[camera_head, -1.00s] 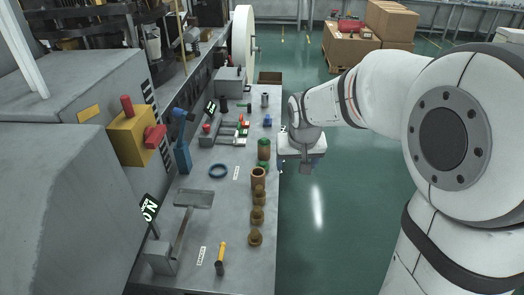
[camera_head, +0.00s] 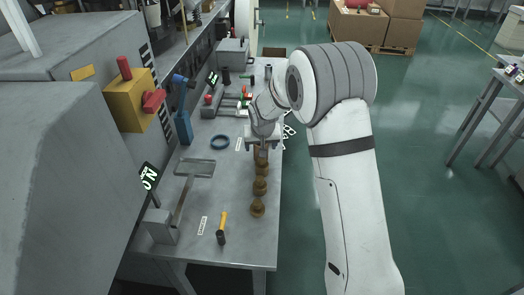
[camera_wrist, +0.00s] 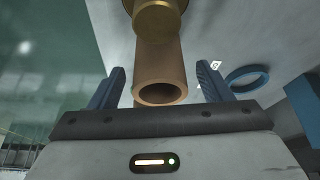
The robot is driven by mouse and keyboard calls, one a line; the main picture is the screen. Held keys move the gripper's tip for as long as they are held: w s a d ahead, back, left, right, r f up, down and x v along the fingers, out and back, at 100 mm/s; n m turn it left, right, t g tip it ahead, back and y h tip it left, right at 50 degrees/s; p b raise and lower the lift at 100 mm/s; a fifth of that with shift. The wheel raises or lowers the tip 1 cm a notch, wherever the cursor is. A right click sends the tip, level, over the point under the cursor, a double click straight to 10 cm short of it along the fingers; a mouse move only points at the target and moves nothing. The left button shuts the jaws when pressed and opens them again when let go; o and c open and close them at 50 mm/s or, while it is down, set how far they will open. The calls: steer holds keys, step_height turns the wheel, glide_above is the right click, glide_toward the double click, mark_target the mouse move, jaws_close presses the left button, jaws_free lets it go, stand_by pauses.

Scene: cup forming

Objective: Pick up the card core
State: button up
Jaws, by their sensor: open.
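The card core, a brown open-ended tube (camera_wrist: 158,70), stands in the wrist view with its hollow end facing the camera. My gripper (camera_wrist: 160,67) is open, with a blue finger on each side of the tube and a visible gap on both sides. In the head view my gripper (camera_head: 262,145) is over the right side of the bench and hides most of the tube. How deep the fingers reach along the tube is unclear.
Brown turned pieces (camera_head: 260,187) stand in a row in front of the tube; one (camera_wrist: 159,18) is close to it. Open floor is at right.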

steer(key=shift+x, duration=0.95)
steer(key=shift+c, duration=0.2)
